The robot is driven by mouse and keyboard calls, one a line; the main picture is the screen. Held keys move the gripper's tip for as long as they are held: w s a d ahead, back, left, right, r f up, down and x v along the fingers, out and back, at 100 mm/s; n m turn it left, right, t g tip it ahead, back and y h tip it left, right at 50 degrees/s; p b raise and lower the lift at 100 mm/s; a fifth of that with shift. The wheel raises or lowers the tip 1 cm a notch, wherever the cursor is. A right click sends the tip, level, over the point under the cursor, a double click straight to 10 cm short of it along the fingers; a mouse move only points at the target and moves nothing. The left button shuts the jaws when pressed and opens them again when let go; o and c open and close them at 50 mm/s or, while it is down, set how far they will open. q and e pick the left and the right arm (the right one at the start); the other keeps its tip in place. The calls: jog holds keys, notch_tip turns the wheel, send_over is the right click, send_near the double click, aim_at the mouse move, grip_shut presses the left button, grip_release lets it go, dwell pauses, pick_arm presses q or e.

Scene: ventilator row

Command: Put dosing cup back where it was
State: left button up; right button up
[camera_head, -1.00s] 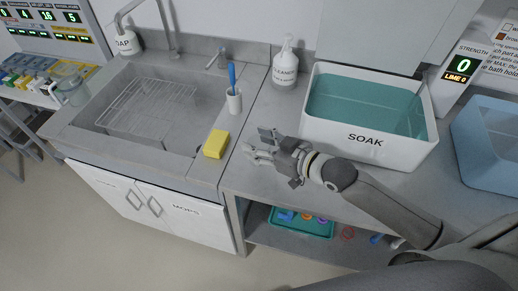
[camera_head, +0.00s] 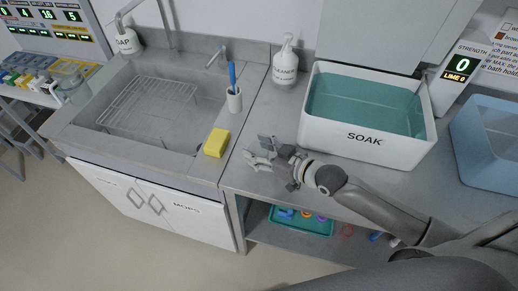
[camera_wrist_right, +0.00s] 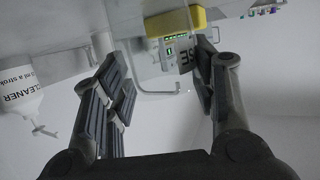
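I cannot make out a dosing cup for certain. A clear vessel (camera_head: 72,90) stands at the far left, beside the sink. My right gripper (camera_head: 260,151) is over the front of the steel counter, right of the yellow sponge and in front of the soak bath (camera_head: 368,152). In the right wrist view, the right gripper (camera_wrist_right: 162,92) has its fingers wide apart, and I see nothing held between them. My left gripper is not in view.
The sponge (camera_head: 216,143), a holder with a blue-handled brush (camera_head: 234,101) and the cleaner bottle (camera_head: 285,68) stand on the counter. The sink (camera_head: 125,125) with its wire rack is left. A blue bin (camera_head: 485,150) stands right. A teal tray (camera_head: 302,226) is on the shelf below.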

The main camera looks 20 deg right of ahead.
jog(key=shift+o, duration=1.4)
jog(key=shift+r, duration=0.3)
jog(key=shift+s+d+f, duration=0.1)
jog(key=shift+s+d, duration=0.15)
jog(key=shift+s, duration=0.05)
jog(key=b+v, duration=0.1)
jog(key=v, duration=0.8)
jog(key=shift+s, duration=0.15)
jog(key=shift+v, duration=1)
